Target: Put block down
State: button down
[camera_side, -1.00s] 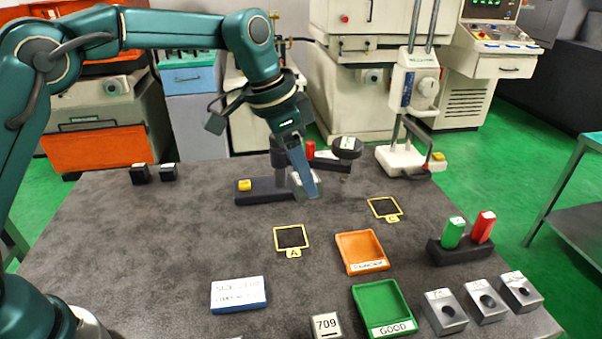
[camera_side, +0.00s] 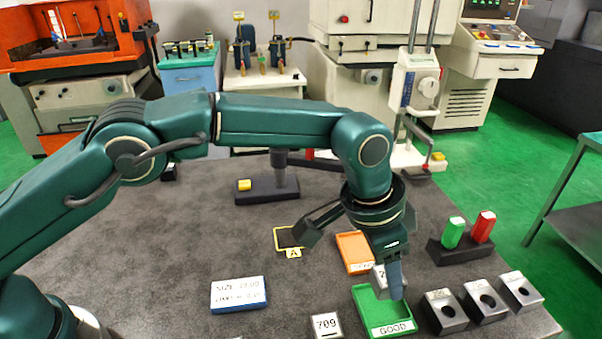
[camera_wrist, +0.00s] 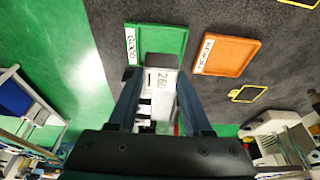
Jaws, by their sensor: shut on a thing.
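My gripper (camera_side: 390,277) is shut on a grey metal block (camera_side: 379,281), which is partly hidden behind a finger in the side view. In the wrist view the block (camera_wrist: 160,80) sits between both fingers, with a number on its face that looks like 260. The block is over or at the green GOOD tray (camera_side: 370,318). The wrist view shows the green tray (camera_wrist: 172,40) just beyond the block. I cannot tell whether the block touches the tray floor.
An orange tray (camera_side: 351,247) lies behind the green one. Grey blocks with holes (camera_side: 444,312) stand to the right, with a holder of green and red pieces (camera_side: 462,252) behind them. A blue-edged label plate (camera_side: 239,294) and a 709 tag (camera_side: 326,325) lie left.

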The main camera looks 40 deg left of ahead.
aim_at(382, 289)
jog(key=shift+d+f, duration=0.1)
jog(key=shift+f, duration=1.9)
jog(key=shift+f, duration=0.15)
jog(key=shift+c, duration=1.7)
grip_release()
